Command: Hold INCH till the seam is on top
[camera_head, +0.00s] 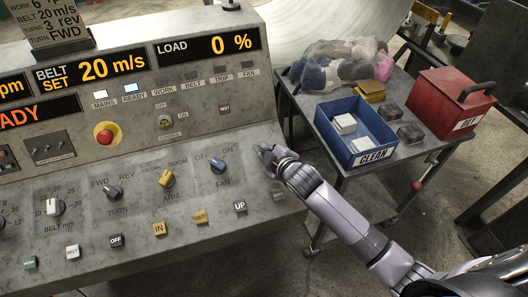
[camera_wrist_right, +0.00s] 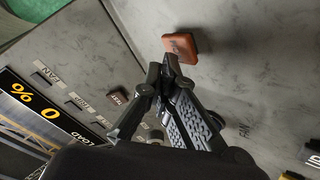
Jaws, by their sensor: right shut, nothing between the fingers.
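My right gripper (camera_head: 263,150) is shut and empty at the right end of the sloped control panel, right of the FAN knob (camera_head: 221,165). In the wrist view my right gripper's closed fingertips (camera_wrist_right: 167,66) are close to an orange-brown square button (camera_wrist_right: 181,46). Dark marks on this button are too small to read, so I cannot tell whether it is INCH. I cannot tell whether the fingertips touch it. I see no INCH label in the head view; the gripper covers part of the panel there. I can make out no seam. My left gripper is not in view.
The panel carries a red emergency knob (camera_head: 106,134), an ARM knob (camera_head: 166,179) and an UP button (camera_head: 240,206). The LOAD display (camera_head: 207,47) reads 0 %. Right of the panel, a cart holds a blue CLEAN bin (camera_head: 330,112), a red box (camera_head: 445,97) and rags (camera_head: 345,65).

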